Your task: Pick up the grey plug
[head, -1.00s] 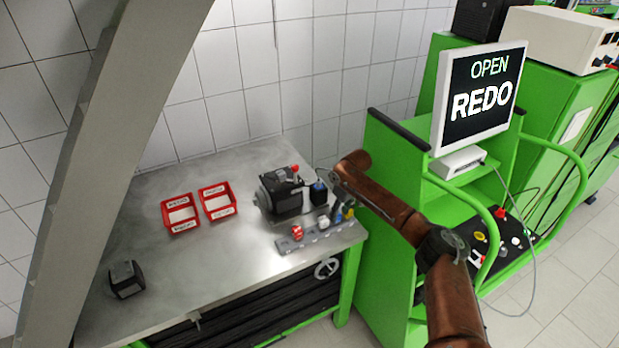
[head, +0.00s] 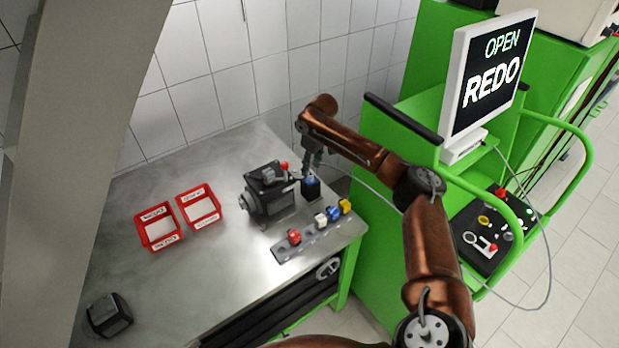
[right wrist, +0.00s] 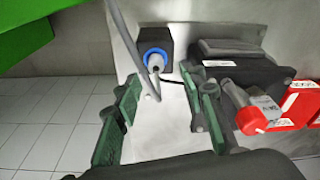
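A grey plug (right wrist: 155,63) sits in the blue ring on top of a small black box (right wrist: 153,42) in the right wrist view; a thin dark cable shows beside it. In the head view the box (head: 311,189) stands right of the black pump, with my right gripper (head: 312,168) just above it, hiding most of the plug. My left gripper is not in view.
The black pump (head: 268,194) with a red cap is close beside the box. A rack (head: 300,243) with red, white, blue and yellow pieces lies at the table's front edge. Two red trays (head: 160,244) are on the left. A green cart with a screen (head: 487,78) stands right.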

